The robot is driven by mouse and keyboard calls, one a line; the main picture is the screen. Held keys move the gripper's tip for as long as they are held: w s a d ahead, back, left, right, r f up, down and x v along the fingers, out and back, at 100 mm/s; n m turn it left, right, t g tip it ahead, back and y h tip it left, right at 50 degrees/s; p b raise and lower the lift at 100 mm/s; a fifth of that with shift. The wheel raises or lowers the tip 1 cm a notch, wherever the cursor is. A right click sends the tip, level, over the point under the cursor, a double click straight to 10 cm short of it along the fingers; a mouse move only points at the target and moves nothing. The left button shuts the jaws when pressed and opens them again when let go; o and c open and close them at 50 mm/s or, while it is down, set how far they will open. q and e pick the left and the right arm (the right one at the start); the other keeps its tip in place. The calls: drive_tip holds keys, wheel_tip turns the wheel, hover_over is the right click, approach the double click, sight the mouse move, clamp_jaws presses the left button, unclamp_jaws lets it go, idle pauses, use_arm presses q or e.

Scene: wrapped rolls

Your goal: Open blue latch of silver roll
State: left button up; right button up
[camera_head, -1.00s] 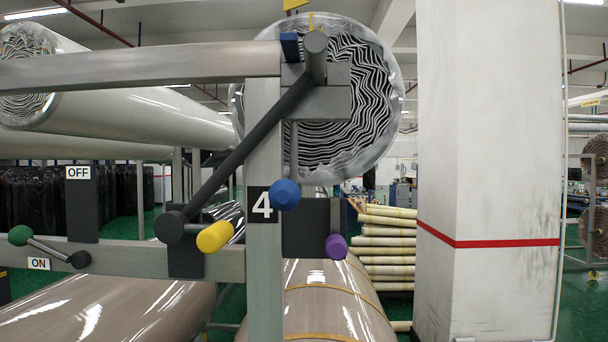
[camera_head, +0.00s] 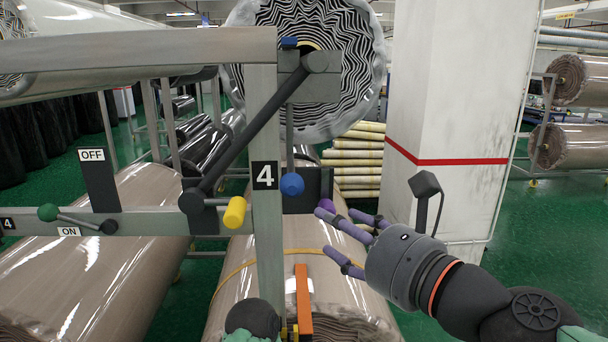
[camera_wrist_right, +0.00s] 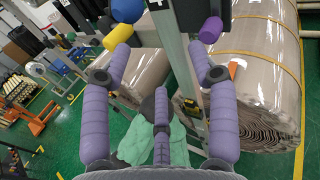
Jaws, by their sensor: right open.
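The silver roll (camera_head: 372,70), wrapped in clear film with a black-and-white wavy end, hangs at the top of the head view. The blue knob of the latch (camera_head: 291,184) hangs at the end of a grey rod beside the post marked 4; it also shows in the wrist view (camera_wrist_right: 127,9). My right gripper (camera_head: 338,232), with purple fingers, is open and empty, to the right of and below the blue knob, apart from it. In the wrist view its spread fingers (camera_wrist_right: 160,58) point toward the knobs. My left gripper is not in view.
A yellow knob (camera_head: 235,212) is left of the post (camera_head: 267,240). A purple knob (camera_wrist_right: 210,30) is close to my right fingertips. A green-knobbed lever (camera_head: 48,212) is at left, by the ON sign. Brown rolls lie below. A white column (camera_head: 455,100) stands right.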

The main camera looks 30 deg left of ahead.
sight(301, 189)
wheel_tip(301, 189, up, 4)
drive_tip(key=s+y, duration=0.1)
drive_tip(key=s, duration=0.2)
drive_tip(key=x, duration=1)
drive_tip(key=shift+w+a, duration=0.1)
drive_tip(key=shift+w, duration=0.25)
clamp_jaws()
drive_tip(key=shift+w, duration=0.1)
